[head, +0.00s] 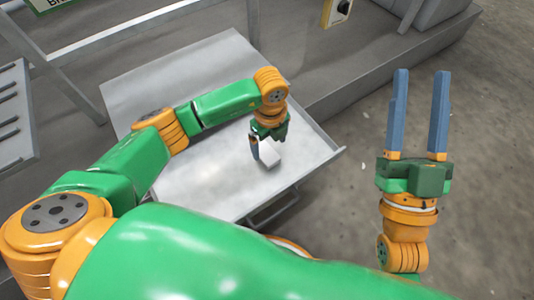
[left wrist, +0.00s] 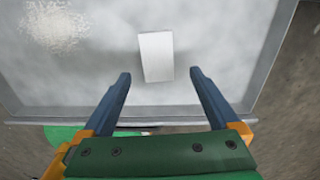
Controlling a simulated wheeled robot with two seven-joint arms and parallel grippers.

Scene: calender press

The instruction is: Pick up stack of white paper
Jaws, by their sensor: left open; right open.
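The stack of white paper (head: 270,159) is a small pale block on the grey metal tray table, close to its right edge. It also shows in the left wrist view (left wrist: 156,57), at the top centre. My left gripper (head: 259,153) is right at the stack and partly hides it. In the left wrist view my left gripper (left wrist: 160,73) is open, its blue fingers apart with the stack between and just beyond the tips. Contact cannot be told. My right gripper (head: 421,73) is open and empty, over the floor at the right, away from the table.
The tray table (head: 215,68) has a raised rim; its surface around the stack is clear. A handle (head: 272,212) sits on its near side. A grey platform edge (head: 345,78) runs behind it. A slotted grey panel (head: 14,110) stands at left. Concrete floor is free at right.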

